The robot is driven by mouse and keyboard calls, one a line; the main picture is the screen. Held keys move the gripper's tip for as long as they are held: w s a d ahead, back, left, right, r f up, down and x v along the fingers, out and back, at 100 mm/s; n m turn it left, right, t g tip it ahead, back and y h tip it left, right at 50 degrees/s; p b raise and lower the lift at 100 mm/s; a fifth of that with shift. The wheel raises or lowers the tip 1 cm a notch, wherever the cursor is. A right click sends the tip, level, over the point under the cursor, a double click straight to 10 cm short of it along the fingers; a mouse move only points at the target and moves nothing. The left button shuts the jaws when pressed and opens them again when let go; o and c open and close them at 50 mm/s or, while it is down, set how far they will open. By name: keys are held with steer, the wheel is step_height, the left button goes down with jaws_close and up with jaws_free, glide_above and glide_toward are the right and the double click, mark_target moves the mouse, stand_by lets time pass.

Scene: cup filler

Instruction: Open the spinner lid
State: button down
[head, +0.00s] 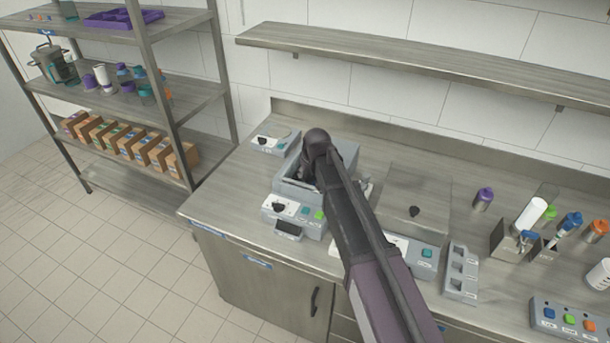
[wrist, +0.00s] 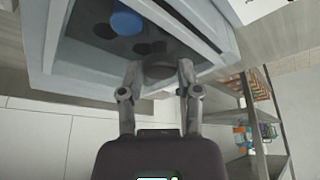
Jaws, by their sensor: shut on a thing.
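The spinner is a grey box (head: 292,192) on the left part of the counter, with a control panel at its front. In the wrist view its pale rim (wrist: 208,20) surrounds a dark interior with a blue round part (wrist: 126,20). My gripper (wrist: 160,76) is shut on a dark round knob (wrist: 160,66), which looks like the lid's knob. The lid itself is hard to make out, and I cannot tell whether it is raised. In the head view my arm covers the gripper's tips and much of the box.
A second device with a see-through lid and black knob (head: 414,211) stands to the right. Further right are a purple-capped bottle (head: 483,199), bottles in holders and a button panel (head: 570,318). A wall shelf (head: 420,65) runs above. A storage rack (head: 150,110) stands left.

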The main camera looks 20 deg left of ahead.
steer(key=w, duration=0.8)
steer(key=w+d, duration=0.1)
steer(key=w, duration=0.3)
steer(key=shift+w, duration=0.4)
steer(key=shift+c, duration=1.5)
jaws_free()
steer(key=shift+s, duration=0.15)
